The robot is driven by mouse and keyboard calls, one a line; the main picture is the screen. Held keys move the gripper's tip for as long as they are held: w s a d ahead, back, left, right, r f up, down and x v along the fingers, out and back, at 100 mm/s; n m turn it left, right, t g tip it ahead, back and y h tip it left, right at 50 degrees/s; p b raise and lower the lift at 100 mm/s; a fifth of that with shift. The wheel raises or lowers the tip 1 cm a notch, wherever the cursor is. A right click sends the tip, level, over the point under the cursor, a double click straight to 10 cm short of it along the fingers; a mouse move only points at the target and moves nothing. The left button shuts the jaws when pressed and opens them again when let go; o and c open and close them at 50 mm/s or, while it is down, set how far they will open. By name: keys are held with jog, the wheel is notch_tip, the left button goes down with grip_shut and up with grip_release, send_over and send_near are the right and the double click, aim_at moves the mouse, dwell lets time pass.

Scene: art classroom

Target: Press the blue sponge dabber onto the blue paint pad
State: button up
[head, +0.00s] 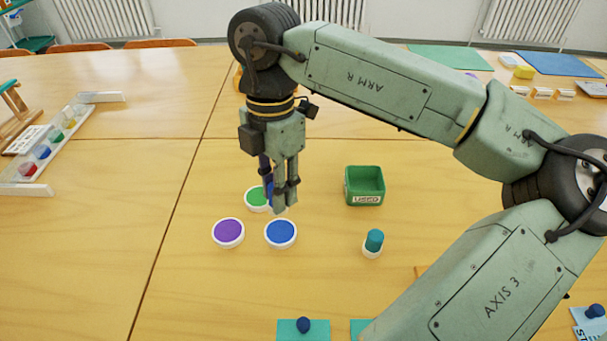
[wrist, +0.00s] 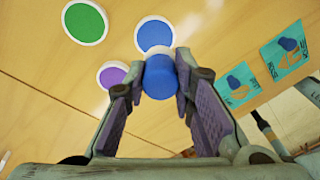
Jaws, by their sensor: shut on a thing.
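My gripper (head: 283,204) is shut on the blue sponge dabber, a blue cylinder (wrist: 160,78) between the two fingers in the wrist view. The blue paint pad (head: 281,234), a blue disc in a white round dish, lies on the table just in front of the fingertips. In the wrist view the pad (wrist: 155,35) is just beyond the dabber, which covers part of its near edge. The dabber appears above the table; contact with the pad is not visible.
A green pad (head: 256,198) and a purple pad (head: 228,232) lie close by. A green box marked USED (head: 365,190) and a teal dabber (head: 374,240) on a white base stand to the right. Cards with blue knobs (head: 303,327) lie at the front.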

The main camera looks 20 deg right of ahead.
jog(key=shift+f+b, duration=1.65)
jog(key=shift+f, duration=1.2)
jog(key=shift+f+b, duration=0.6)
jog(key=shift+b, duration=0.2)
dwell(0.4)
jog(key=shift+r, duration=0.1)
jog(key=shift+r+p, duration=2.05)
jog(key=shift+r, duration=1.4)
